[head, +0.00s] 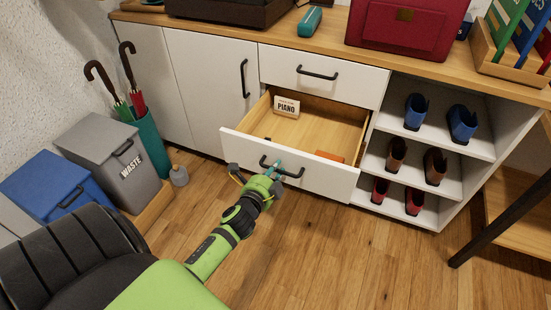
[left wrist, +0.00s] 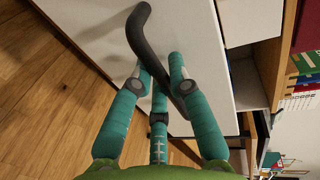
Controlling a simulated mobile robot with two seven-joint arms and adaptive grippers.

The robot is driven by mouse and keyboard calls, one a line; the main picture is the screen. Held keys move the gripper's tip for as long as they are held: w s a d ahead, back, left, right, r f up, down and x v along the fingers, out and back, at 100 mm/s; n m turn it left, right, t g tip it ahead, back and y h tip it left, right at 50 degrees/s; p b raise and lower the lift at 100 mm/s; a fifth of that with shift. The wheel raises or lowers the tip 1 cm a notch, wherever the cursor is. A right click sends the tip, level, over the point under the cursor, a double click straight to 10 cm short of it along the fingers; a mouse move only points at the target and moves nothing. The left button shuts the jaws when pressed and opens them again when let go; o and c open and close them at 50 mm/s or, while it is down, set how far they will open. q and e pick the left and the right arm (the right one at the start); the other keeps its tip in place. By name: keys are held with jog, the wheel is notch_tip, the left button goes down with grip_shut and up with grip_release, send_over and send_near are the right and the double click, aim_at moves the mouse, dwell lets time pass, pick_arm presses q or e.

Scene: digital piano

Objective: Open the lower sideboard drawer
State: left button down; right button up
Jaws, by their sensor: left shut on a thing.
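The lower drawer (head: 290,170) of the white sideboard stands pulled out, and its wooden inside shows in the head view. Its black bar handle (head: 268,163) is on the drawer's white front, and the handle also shows in the left wrist view (left wrist: 142,42). My left gripper (head: 276,172) is at this handle with its teal fingers around the bar. In the left wrist view the fingers (left wrist: 160,75) close about the handle, partly hiding it. A small sign reading PIANO (head: 286,107) and an orange object (head: 329,156) lie in the drawer. My right gripper is not in view.
The upper drawer (head: 318,74) is shut. Shelves with shoes (head: 435,165) stand to the right. A grey waste bin (head: 110,160), a blue bin (head: 45,187) and an umbrella stand (head: 152,143) are at the left. Wooden floor (head: 330,245) in front is clear.

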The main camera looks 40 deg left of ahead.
pick_arm(q)
jog(key=c, duration=1.4)
grip_release()
jog(key=shift+c, duration=0.2)
jog(key=shift+s, duration=0.1)
jog(key=v, duration=1.1)
jog(key=shift+s, duration=0.35)
jog(key=shift+d+r, duration=0.1)
jog(key=shift+r, duration=0.05)
